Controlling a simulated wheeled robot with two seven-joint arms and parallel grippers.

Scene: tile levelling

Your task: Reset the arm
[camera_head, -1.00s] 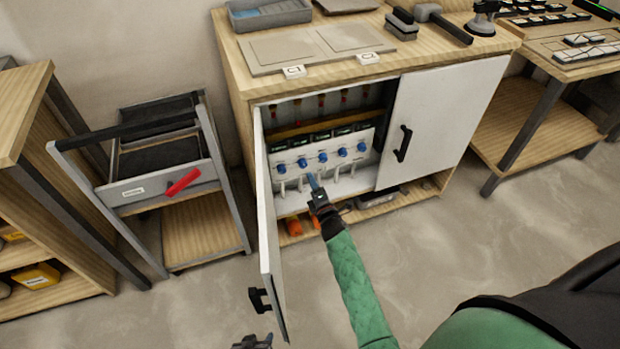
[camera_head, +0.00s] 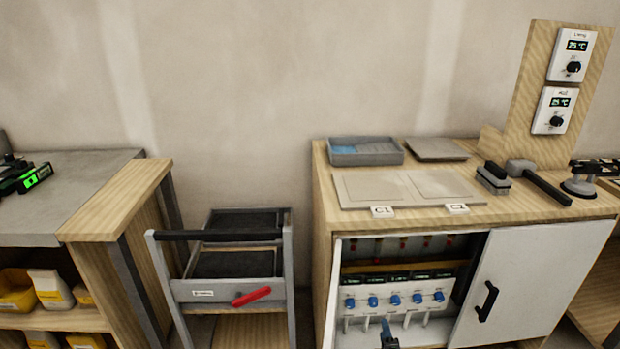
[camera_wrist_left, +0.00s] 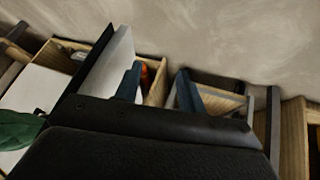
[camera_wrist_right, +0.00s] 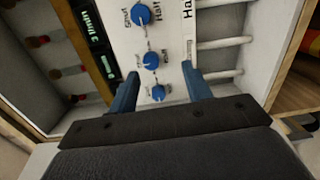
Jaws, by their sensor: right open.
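My right gripper (camera_head: 388,333) is at the bottom edge of the head view, in front of the open cabinet's valve panel (camera_head: 405,312). In the right wrist view the right gripper (camera_wrist_right: 158,88) has its blue fingers apart, with nothing held. Blue knobs (camera_wrist_right: 150,61) on the panel show beyond and between the fingers; contact cannot be told. My left gripper (camera_wrist_left: 158,88) shows only in the left wrist view, with its fingers apart and empty. A white cabinet door (camera_wrist_left: 112,62) shows beyond its left finger.
The closed right door (camera_head: 530,275) has a black handle. Tiles (camera_head: 400,188), a tray (camera_head: 365,152) and a mallet (camera_head: 535,180) lie on the cabinet top. A cart (camera_head: 236,290) with a red handle stands left of the cabinet. Two thermostats (camera_head: 572,55) hang at upper right.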

